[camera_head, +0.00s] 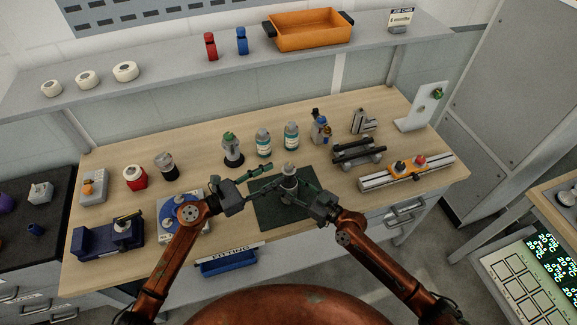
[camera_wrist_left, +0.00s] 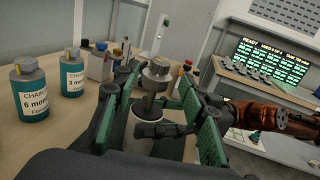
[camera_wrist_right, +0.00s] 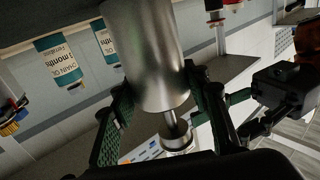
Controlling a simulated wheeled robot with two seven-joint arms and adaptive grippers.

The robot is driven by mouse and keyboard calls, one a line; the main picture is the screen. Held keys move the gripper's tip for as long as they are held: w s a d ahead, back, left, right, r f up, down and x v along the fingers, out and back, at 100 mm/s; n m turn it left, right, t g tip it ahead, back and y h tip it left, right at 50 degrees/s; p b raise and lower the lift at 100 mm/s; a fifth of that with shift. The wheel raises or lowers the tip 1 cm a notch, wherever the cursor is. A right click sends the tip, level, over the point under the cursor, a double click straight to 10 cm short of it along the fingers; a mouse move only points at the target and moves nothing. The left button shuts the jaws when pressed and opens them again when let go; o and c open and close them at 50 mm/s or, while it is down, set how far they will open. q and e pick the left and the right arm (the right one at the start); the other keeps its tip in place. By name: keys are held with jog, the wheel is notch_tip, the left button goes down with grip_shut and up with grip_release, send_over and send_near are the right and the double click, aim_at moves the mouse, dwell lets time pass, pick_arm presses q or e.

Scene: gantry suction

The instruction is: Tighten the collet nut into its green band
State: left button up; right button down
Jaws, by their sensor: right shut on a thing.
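A grey metal collet holder (camera_head: 289,183) stands upright on the dark green mat, with a round metal nut at its top (camera_wrist_left: 157,69). In the right wrist view its wide smooth cylinder (camera_wrist_right: 146,55) fills the middle, between the fingers. My right gripper (camera_head: 302,190) is shut on the holder from the right. My left gripper (camera_head: 268,179) is beside the holder on the left, its fingers apart. In the left wrist view the nut shows beyond and between those open fingers (camera_wrist_left: 155,112). I cannot make out a green band on the nut.
The dark green mat (camera_head: 266,214) lies at the bench's front edge. Behind it stand a green-topped holder (camera_head: 232,150) and two labelled bottles (camera_head: 264,142). A blue-and-white round device (camera_head: 170,226) is to the left, and a grey rail with orange parts (camera_head: 375,182) to the right.

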aim_at(285, 168)
pick_arm(q)
jog(key=x, duration=0.7)
jog(key=shift+c, duration=0.4)
grip_shut()
